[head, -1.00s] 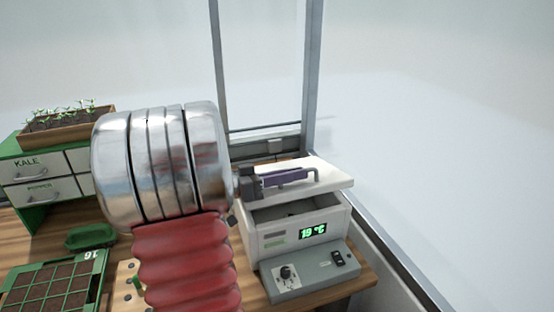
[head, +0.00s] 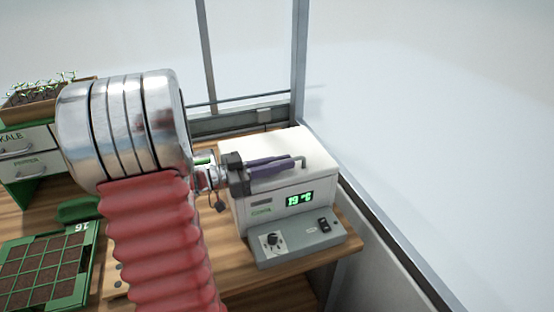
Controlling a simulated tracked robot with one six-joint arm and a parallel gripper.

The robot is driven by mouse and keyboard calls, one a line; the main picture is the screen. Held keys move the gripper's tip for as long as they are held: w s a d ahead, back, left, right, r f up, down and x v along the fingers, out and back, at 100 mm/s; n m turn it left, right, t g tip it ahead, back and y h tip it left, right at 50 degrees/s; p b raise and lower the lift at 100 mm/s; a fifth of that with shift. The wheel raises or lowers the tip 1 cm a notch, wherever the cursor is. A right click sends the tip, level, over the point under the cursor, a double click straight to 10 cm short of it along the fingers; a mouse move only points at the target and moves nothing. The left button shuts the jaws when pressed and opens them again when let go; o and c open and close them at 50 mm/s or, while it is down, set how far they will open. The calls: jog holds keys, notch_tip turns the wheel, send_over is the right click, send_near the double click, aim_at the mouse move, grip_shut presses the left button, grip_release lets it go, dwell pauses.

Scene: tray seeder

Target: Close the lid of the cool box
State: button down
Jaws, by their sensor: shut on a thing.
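The white cool box (head: 257,210) stands on the right end of the wooden bench, with a green 19 °C display (head: 299,199) on its front. Its white lid (head: 284,143) lies down on the box, and no gap shows between them. My gripper (head: 294,162) reaches in from the left over the lid, with its purple fingers shut on the grey lid handle (head: 302,160). The fingers hide part of the handle and of the lid's front edge.
A grey control panel (head: 297,240) with a knob and a switch sits before the box. A green seed tray (head: 88,258), a green dish (head: 77,209) and labelled drawers (head: 30,142) are at left. A window frame (head: 300,60) rises behind the box.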

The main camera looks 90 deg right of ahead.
jog(key=shift+f, duration=0.25)
jog(key=c, duration=1.9)
grip_release()
jog(key=shift+o, duration=0.3)
jog(key=shift+r, duration=0.1)
jog(key=shift+w, duration=0.1)
jog(key=v, duration=1.3)
jog(key=shift+w, duration=0.35)
jog(key=shift+a, duration=0.2)
